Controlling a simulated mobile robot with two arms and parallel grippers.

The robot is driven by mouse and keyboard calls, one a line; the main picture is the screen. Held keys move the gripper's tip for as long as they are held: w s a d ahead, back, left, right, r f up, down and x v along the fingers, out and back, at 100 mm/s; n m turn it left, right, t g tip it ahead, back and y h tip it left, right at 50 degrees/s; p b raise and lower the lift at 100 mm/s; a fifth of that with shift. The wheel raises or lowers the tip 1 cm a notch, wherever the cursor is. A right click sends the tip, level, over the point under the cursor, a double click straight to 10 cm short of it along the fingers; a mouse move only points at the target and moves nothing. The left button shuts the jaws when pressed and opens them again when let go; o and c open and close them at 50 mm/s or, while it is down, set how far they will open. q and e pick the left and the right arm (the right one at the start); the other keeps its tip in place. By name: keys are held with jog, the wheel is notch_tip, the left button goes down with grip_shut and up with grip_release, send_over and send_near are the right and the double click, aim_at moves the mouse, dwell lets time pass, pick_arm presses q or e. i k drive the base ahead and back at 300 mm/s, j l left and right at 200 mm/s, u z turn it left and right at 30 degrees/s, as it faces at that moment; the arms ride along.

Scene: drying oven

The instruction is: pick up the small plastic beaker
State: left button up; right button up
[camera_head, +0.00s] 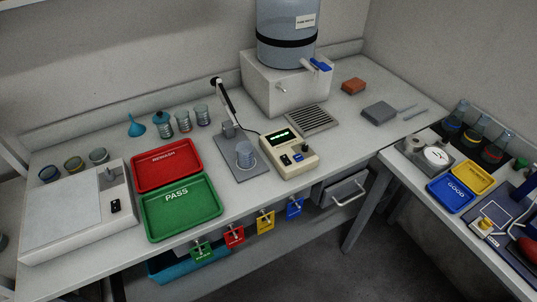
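A clear beaker (245,156) stands upright on the grey base plate (252,172) of the probe stand, beside the meter. More clear vessels stand at the back of the bench: one with a blue top (163,126), a beaker (184,122) and another beaker (203,116). Three small cups with dark, yellowish and grey contents or bands stand at the left, the nearest being the dark one (48,174). I cannot tell which of these is the small plastic beaker. Neither of my grippers shows in this view.
A red REWASH tray (141,180) and green PASS tray (153,228) lie mid-bench, right of a white flat device (70,225). The meter (293,162), stand arm (222,100) and water tank (286,40) are near the beaker. A side table (410,178) is at right.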

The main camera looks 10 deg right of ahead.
aim_at(244, 149)
jog(key=k+l, duration=0.1)
jog(key=l, duration=0.3)
jog(key=l+u, duration=0.1)
jog(key=l, duration=0.3)
jog(key=k+l, duration=0.2)
jog(key=l, duration=0.2)
jog(key=k+l+u, duration=0.1)
jog(key=l, duration=0.3)
